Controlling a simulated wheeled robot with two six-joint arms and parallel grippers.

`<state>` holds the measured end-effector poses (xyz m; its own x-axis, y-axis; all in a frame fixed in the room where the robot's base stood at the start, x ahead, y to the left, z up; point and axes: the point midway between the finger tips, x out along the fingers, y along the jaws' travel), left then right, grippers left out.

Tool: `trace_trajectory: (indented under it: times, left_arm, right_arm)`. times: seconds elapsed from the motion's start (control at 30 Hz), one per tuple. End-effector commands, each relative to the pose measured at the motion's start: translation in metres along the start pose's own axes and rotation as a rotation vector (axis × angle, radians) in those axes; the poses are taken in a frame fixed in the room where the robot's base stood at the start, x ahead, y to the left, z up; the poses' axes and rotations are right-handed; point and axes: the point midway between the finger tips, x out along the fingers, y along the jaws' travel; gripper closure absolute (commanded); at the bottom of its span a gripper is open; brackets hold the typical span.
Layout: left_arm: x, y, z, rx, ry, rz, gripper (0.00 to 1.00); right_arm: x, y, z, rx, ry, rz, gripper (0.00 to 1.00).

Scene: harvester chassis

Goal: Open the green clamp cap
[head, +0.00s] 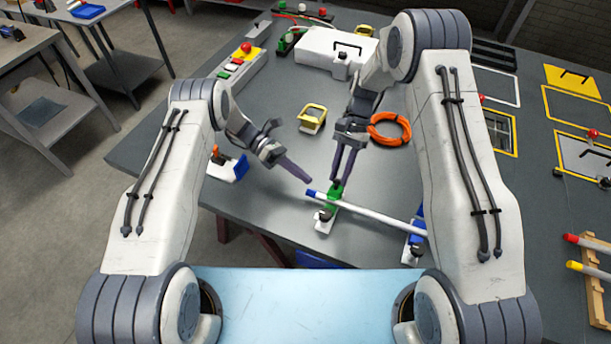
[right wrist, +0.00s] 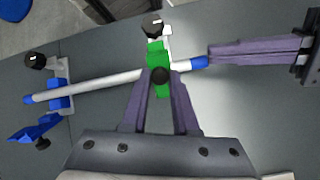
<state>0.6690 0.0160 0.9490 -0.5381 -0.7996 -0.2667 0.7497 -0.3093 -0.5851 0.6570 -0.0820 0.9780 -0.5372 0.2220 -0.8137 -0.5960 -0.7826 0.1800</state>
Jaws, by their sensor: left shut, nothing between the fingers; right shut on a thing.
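The green clamp cap (head: 334,194) sits on a small white clamp near the table's front edge. In the right wrist view the green cap (right wrist: 155,52) lies across the white rod (right wrist: 95,86), which has blue ends. My right gripper (head: 338,182) is shut on the black knob (right wrist: 160,76) of the green cap, from above. My left gripper (head: 309,180) is shut and empty, just left of the clamp. Its fingertips (right wrist: 211,52) show close to the rod's blue end in the right wrist view. A blue clamp (right wrist: 58,94) holds the rod's other end, with its blue cap (right wrist: 36,128) swung aside.
An orange cable coil (head: 390,128) and a yellow-rimmed block (head: 312,118) lie behind the grippers. A blue-and-white fixture (head: 228,167) stands at left. A white case (head: 336,50) is at the back.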

Motion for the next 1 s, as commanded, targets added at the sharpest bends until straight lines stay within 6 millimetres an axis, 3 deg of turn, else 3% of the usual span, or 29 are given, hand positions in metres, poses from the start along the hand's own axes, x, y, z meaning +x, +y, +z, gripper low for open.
trace_trajectory:
  times: [0.2,0.4,0.87,1.0]
  left_arm:
    - [0.043,-0.001,0.001,0.000,0.002,-0.004,1.00]
    - [0.068,-0.001,0.000,0.001,0.003,-0.002,1.00]
    - [0.075,0.000,0.001,0.002,0.002,-0.001,1.00]
    - [0.071,0.001,0.011,0.005,0.003,0.000,1.00]
  right_arm:
    - [-0.002,-0.001,-0.001,-0.001,0.006,-0.006,1.00]
    - [-0.002,-0.001,-0.001,-0.001,0.006,-0.006,1.00]
    - [-0.002,-0.001,-0.001,-0.001,0.006,-0.006,1.00]
    - [-0.002,-0.001,-0.001,-0.001,0.006,-0.006,1.00]
